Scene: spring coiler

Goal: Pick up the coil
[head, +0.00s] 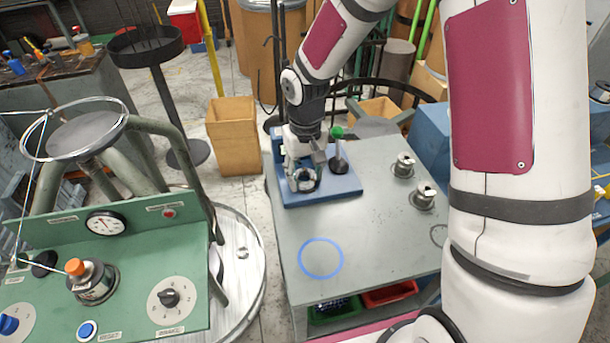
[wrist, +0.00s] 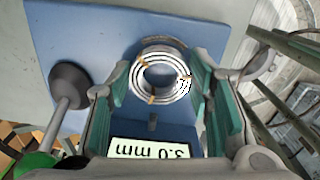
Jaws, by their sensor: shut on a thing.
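The coil (wrist: 160,76) is a ring of silvery wire with a few tan ties, seen in the wrist view between my green-padded fingers. In the head view the coil (head: 304,180) is partly hidden by my gripper (head: 303,172), which reaches down over the blue base plate (head: 335,187). My gripper (wrist: 162,85) is shut on the coil. The coil is at or just above the plate; I cannot tell if it touches. A label reading "3.0 mm" (wrist: 150,148) shows upside down below it in the wrist view.
A green-knobbed lever (head: 338,150) stands on the plate right of my gripper. Two metal spools (head: 403,166) (head: 424,196) stand on the grey table (head: 365,240). A blue ring (head: 320,258) marks the clear front part. A green control panel (head: 140,245) is at left.

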